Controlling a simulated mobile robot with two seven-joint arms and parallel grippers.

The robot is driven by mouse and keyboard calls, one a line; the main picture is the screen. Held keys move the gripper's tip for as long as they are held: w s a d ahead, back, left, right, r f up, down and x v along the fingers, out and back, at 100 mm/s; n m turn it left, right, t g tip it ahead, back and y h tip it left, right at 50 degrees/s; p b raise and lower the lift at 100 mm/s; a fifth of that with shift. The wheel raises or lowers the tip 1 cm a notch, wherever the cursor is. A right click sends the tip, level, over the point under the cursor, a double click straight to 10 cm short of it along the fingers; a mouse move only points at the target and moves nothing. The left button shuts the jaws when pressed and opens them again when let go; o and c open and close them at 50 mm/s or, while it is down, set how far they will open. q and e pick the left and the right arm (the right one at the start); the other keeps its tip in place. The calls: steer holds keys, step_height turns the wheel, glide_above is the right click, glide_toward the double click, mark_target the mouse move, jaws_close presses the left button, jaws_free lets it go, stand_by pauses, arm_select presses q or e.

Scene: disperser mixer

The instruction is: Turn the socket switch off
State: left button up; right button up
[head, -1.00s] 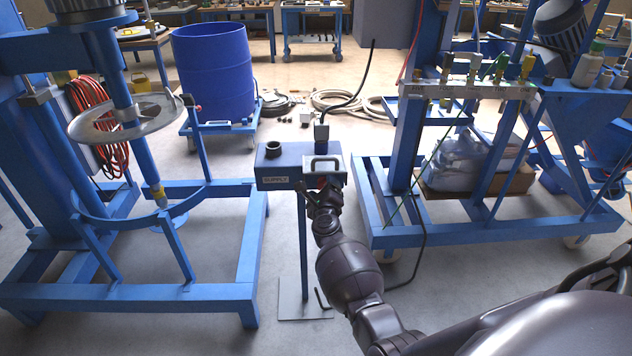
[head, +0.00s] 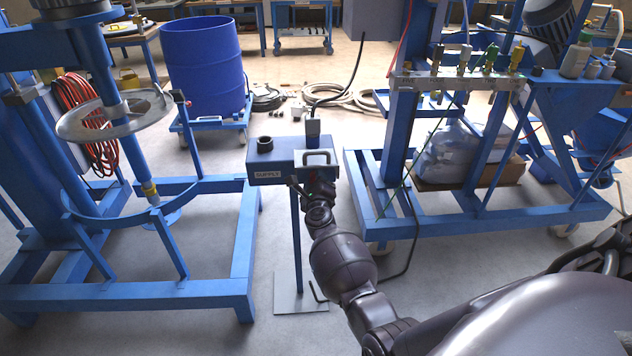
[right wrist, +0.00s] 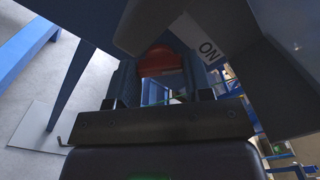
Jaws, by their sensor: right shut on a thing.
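The blue socket box (head: 272,160) with a "SUPPLY" label stands on a thin post in the middle of the head view. A grey plug with a black cable (head: 312,130) goes into its top. My right gripper (head: 316,188) is at the front of the box, below a handle-like bracket (head: 318,158), and its arm hides part of the front. In the right wrist view, my right gripper (right wrist: 162,88) has its fingers on both sides of the red switch (right wrist: 158,62) and is shut on it. An "ON" label (right wrist: 209,50) is beside the switch. My left gripper is out of view.
A blue mixer frame (head: 200,290) stands left of the post, with a blue drum (head: 205,75) behind it. A blue wheeled rack (head: 480,222) with valves stands close on the right. Coiled hoses (head: 340,97) lie on the floor behind the box.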

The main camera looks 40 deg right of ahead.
arm_select(q)
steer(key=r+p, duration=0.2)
steer(key=p, duration=0.1)
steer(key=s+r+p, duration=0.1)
steer(key=p, duration=0.1)
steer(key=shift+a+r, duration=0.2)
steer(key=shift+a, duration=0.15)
arm_select(e)
steer(key=n, duration=1.5)
steer(key=shift+r, duration=0.1)
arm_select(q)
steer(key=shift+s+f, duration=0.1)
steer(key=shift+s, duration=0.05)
arm_select(e)
steer(key=shift+n, duration=0.3)
steer(key=o, duration=0.8)
steer(key=shift+w, duration=0.1)
steer(key=shift+c, duration=0.2)
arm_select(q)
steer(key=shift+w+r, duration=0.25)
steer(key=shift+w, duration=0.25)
arm_select(e)
steer(key=shift+o, duration=0.8)
